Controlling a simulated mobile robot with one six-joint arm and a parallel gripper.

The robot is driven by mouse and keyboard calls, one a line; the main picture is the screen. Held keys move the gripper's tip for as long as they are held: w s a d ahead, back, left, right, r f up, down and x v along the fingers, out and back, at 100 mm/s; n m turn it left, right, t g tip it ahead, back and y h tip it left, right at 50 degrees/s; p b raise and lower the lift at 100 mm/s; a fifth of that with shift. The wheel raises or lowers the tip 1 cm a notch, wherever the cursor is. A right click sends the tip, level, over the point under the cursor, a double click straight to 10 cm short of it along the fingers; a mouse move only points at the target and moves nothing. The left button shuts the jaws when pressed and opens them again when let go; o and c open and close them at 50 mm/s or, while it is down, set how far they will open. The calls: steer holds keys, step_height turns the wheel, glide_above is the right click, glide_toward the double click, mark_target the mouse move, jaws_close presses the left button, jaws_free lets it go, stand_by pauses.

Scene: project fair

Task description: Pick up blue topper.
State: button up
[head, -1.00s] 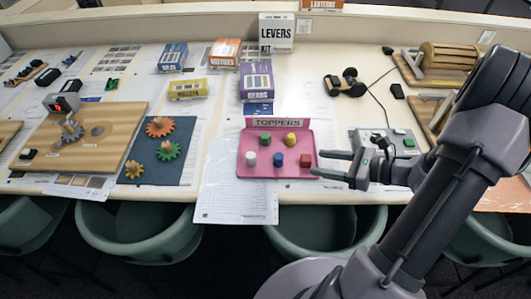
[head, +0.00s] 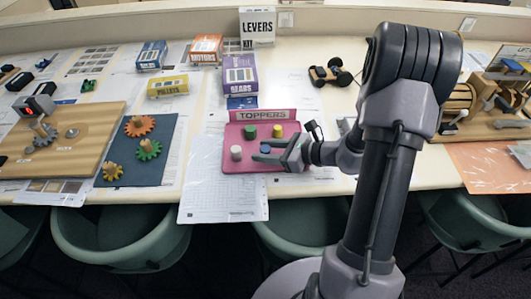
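The blue topper (head: 265,148) is a small cylinder on the pink toppers tray (head: 232,168), partly hidden by my gripper. My gripper (head: 260,150) reaches in low over the tray from the right, its fingers apart. The blue topper shows between the fingertips; I cannot tell whether they touch it. A white topper (head: 236,153) stands just left of the fingertips. A green topper (head: 250,132) and a yellow topper (head: 278,131) stand behind. The red topper is not visible, and my gripper covers that part of the tray.
The tray's upright sign (head: 263,115) stands at its back edge. A purple gears box (head: 240,75) is behind it. A blue mat with gears (head: 167,135) lies left, papers (head: 215,200) in front. A green chair (head: 300,222) is below the table edge.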

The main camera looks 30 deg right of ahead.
jaws_close()
steer(key=shift+r, duration=0.1)
